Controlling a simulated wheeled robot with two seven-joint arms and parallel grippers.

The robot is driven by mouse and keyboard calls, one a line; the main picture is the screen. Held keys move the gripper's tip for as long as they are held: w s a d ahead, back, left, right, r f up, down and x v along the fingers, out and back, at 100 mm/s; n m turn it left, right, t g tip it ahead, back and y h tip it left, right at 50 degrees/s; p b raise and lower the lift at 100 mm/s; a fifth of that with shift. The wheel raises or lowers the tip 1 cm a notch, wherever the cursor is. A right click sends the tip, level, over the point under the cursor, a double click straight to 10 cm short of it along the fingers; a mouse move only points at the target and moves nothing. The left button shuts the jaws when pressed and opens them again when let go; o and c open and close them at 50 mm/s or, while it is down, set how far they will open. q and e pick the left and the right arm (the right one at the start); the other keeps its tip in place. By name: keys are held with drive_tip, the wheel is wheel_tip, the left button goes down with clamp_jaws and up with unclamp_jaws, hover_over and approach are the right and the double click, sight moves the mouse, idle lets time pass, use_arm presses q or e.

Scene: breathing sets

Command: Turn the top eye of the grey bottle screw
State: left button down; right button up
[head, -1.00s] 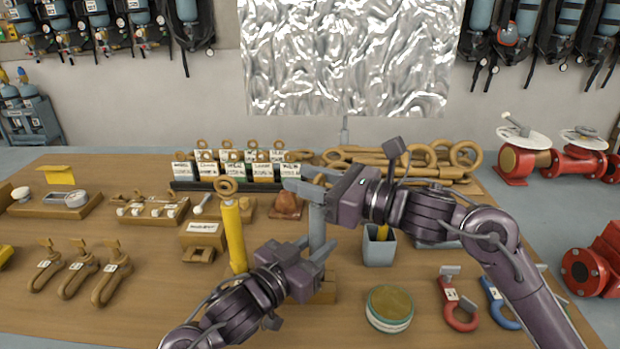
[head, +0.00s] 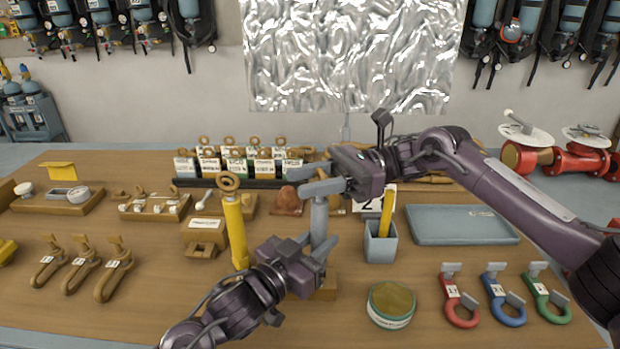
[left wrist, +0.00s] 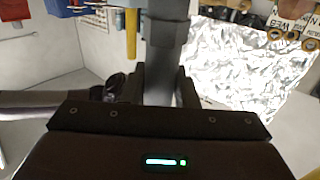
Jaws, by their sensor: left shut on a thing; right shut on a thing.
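My right gripper (head: 318,187) is shut at the top of the bottle screw, above the left one. The top eye is hidden by the right gripper's fingers. A yellow bottle screw (head: 234,225) with a brown ring on top stands upright just to the left.
A grey cup (head: 380,243) with a yellow item stands close on the right, with a round tin (head: 391,304) in front. A blue-grey tray (head: 462,225) and coloured shackles (head: 507,296) lie further right. Labelled eye bolts (head: 236,165) stand in a rack behind.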

drive_tip(key=shift+s+d+f+n+g+h, duration=0.1)
drive_tip(key=shift+n+g+h, duration=0.65)
drive_tip(key=shift+g, duration=0.25)
drive_tip(key=shift+s+f+n+g+h, duration=0.1)
drive_tip(key=shift+f+n+g+h, duration=0.05)
drive_tip(key=shift+n+g+h, duration=0.75)
drive_tip(key=shift+s+d+f+n+g+h, duration=0.1)
drive_tip(key=shift+n+g+h, duration=0.45)
drive_tip(key=shift+g, duration=0.55)
drive_tip(key=shift+f+n+g+h, duration=0.1)
drive_tip(key=shift+n+g+h, duration=0.2)
drive_tip(key=o, duration=1)
drive_tip(key=shift+d+r, duration=0.1)
drive_tip(key=shift+r, duration=0.1)
wheel_tip(320, 180, up, 10)
drive_tip(key=shift+c, duration=0.5)
